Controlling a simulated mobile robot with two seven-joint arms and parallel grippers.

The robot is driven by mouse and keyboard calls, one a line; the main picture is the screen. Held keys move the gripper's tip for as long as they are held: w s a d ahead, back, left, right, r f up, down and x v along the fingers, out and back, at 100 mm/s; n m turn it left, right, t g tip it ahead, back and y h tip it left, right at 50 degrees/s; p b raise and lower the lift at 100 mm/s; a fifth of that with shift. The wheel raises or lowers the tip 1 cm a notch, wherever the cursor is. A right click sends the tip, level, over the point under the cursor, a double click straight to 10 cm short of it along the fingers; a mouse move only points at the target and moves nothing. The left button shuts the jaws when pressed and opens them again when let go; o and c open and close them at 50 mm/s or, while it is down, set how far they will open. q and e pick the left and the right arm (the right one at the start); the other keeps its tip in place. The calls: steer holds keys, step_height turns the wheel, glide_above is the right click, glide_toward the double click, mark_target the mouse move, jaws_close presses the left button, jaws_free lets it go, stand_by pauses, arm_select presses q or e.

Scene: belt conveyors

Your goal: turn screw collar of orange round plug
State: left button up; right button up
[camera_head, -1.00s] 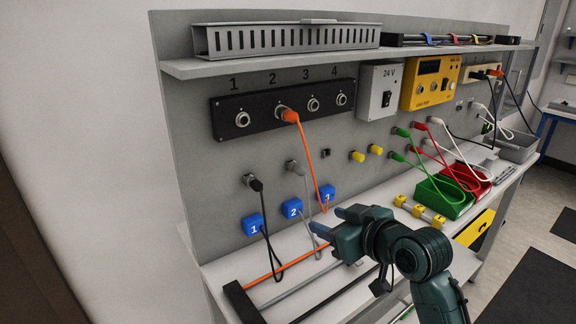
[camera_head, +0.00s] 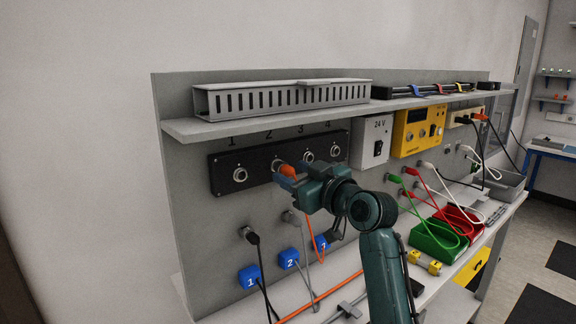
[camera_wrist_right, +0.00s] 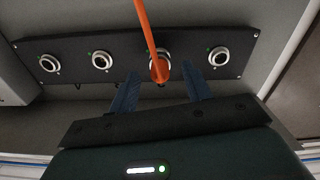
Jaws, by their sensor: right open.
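The orange round plug (camera_head: 288,171) sits in socket 2 of the black panel (camera_head: 222,182), with its orange cable hanging down. My right gripper (camera_head: 298,185) is open, just in front of and below the plug. In the right wrist view the plug (camera_wrist_right: 160,70) is between the two blue fingers (camera_wrist_right: 162,90), with a gap on each side, and no touch shows. The collar is partly hidden behind the plug and cable there. My left gripper is not in view.
Sockets 1 (camera_head: 240,174), 3 and 4 (camera_head: 335,150) are empty on either side. A shelf (camera_head: 190,130) juts out above the panel. A black plug (camera_head: 248,234) and a grey plug (camera_head: 289,217) with hanging cables are below.

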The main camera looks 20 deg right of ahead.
steer(key=shift+x, duration=1.35)
steer(key=shift+c, duration=0.3)
steer(key=c, duration=1)
